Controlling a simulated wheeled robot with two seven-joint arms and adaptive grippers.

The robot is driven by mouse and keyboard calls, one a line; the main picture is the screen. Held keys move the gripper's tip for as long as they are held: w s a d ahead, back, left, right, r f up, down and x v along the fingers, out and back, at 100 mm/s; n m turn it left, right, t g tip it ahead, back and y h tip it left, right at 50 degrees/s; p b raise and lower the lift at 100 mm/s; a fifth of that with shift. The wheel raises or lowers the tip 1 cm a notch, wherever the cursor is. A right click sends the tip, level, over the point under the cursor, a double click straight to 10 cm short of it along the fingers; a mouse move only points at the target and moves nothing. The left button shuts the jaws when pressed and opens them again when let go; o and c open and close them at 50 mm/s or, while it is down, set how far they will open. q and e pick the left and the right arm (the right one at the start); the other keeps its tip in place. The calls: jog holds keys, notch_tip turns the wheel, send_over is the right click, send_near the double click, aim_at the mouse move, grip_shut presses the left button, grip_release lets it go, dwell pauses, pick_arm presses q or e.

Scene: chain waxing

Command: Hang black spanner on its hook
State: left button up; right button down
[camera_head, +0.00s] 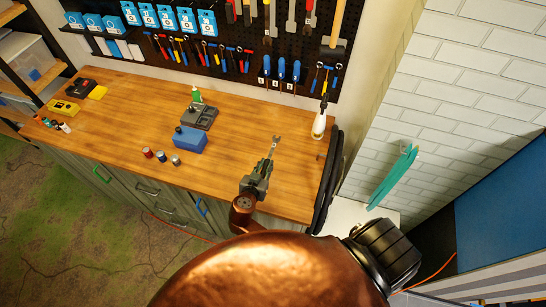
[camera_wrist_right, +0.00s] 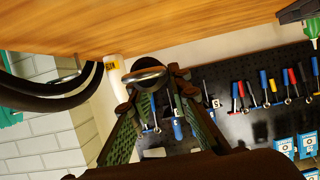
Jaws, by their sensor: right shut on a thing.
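My right gripper (camera_head: 264,168) is over the right part of the wooden workbench, shut on a spanner (camera_head: 274,148). The spanner's grey open end sticks out beyond the fingers, pointing toward the pegboard. In the right wrist view a rounded metal spanner end (camera_wrist_right: 146,77) shows between the fingers, with a dark part behind it; most of the handle is hidden. The black pegboard (camera_head: 225,28) is on the back wall, apart from the spanner, with rows of hanging tools. Which hook belongs to the black spanner I cannot tell. My left gripper is not in view.
A white bottle (camera_head: 319,124) stands at the bench's right end, beside black tyres (camera_head: 328,185). A blue box (camera_head: 189,140), small cans (camera_head: 161,156) and a grey device (camera_head: 199,117) stand left of the gripper. Blue-handled screwdrivers (camera_head: 281,69) hang low on the pegboard.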

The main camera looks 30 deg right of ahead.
notch_tip(320, 180, down, 5)
jog(key=shift+r+p, duration=0.1)
jog(key=shift+p, duration=0.25)
jog(key=shift+f, duration=1.8)
jog(key=shift+f, duration=0.1)
jog(key=c, duration=1.8)
grip_release()
